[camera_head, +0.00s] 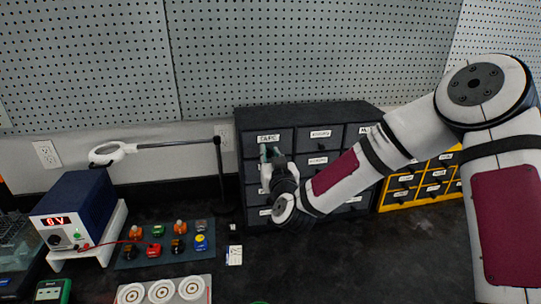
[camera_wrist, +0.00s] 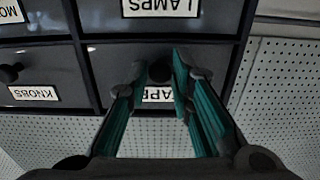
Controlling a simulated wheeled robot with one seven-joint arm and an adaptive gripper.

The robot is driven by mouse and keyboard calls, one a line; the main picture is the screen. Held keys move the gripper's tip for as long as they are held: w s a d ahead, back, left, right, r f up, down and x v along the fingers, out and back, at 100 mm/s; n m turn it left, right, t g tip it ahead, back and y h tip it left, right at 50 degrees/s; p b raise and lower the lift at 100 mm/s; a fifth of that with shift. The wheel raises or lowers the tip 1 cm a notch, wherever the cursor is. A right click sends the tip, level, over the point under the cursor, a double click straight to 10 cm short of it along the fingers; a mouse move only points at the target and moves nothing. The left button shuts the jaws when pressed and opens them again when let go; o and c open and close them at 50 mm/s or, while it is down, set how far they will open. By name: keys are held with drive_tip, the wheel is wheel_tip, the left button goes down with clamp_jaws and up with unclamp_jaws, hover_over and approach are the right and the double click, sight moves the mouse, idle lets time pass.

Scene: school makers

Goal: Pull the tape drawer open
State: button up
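The tape drawer (camera_head: 253,144) is the top left drawer of a dark grey cabinet in the head view. Its white label is partly hidden by my gripper in the wrist view, where the drawer front (camera_wrist: 108,62) appears upside down. The front looks level with its neighbours, so the drawer is shut. Its round black knob (camera_wrist: 160,72) shows between my two teal fingertips. My gripper (camera_wrist: 159,64) is open, with one finger on each side of the knob and a gap visible around it. In the head view my gripper (camera_head: 269,153) is at the drawer front.
The lamps drawer (camera_wrist: 205,20) and knobs drawer (camera_wrist: 50,75) adjoin it. A yellow drawer unit (camera_head: 408,200) stands right of the cabinet. A lamp arm (camera_head: 165,144), a blue power supply (camera_head: 75,210) and a tray of small parts (camera_head: 133,262) are to the left. The dark bench before the cabinet is mostly clear.

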clamp_jaws()
drive_tip(key=p+v, duration=0.7)
drive_tip(key=v, duration=0.5)
drive_tip(key=shift+s, duration=0.3)
drive_tip(key=shift+r, duration=0.1)
drive_tip(key=o, duration=0.7)
unclamp_jaws()
drive_tip(key=shift+c, duration=0.2)
drive_tip(key=v, duration=0.7)
drive_tip(key=shift+s, duration=0.15)
drive_tip(key=shift+d, duration=0.15)
